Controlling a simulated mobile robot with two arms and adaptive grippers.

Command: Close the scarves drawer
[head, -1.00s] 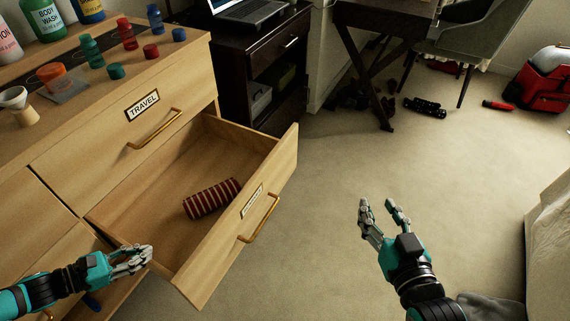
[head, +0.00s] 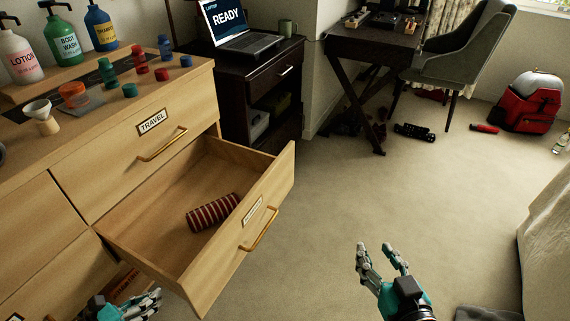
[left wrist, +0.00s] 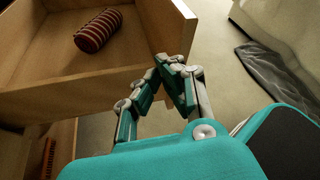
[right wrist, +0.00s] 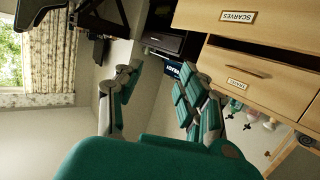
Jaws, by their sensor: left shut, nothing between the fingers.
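The scarves drawer (head: 262,222) is the wooden drawer pulled well out below the closed travel drawer (head: 117,168). Its brass handle (head: 260,229) and label are on its front, and the label reads SCARVES in the right wrist view (right wrist: 238,16). A rolled red striped scarf (head: 213,212) lies inside; it also shows in the left wrist view (left wrist: 98,30). My left gripper (head: 155,300) is shut and empty, low beside the drawer's near side; in the left wrist view its fingertips (left wrist: 172,62) overlap the drawer's edge, contact unclear. My right gripper (head: 378,247) is open and empty, right of the drawer front.
Pump bottles (head: 62,38) and small containers stand on the dresser top. A dark cabinet (head: 270,90) with a laptop stands behind the drawer. Carpet (head: 330,200) in front of the drawer is clear. A bed edge (head: 545,240) is at the right, with a grey cloth beside it.

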